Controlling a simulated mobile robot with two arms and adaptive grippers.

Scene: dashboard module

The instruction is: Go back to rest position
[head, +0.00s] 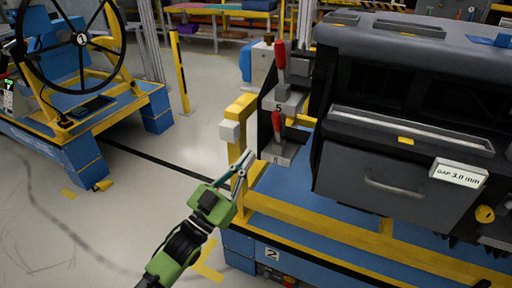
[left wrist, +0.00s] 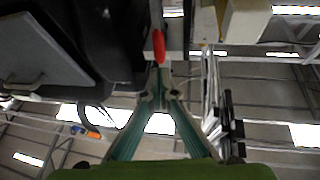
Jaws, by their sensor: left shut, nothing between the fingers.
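My left gripper (head: 244,163) is green and black, with its fingers together and nothing between them. In the head view it is raised in front of the yellow post at the left corner of the dashboard stand. Its shut fingers also show in the left wrist view (left wrist: 159,72). The dashboard module (head: 400,100) is dark grey and stands to the right, apart from the gripper as far as I can tell. One red handle (left wrist: 158,46) shows beyond the fingertips in the left wrist view. My right gripper is not in view.
The blue and yellow stand (head: 320,222) carries the module. A gap display (head: 459,173) reads 3.0 mm. A blue cart (head: 75,140) with a steering wheel (head: 82,40) stands at left. The grey floor (head: 130,210) between cart and stand is clear.

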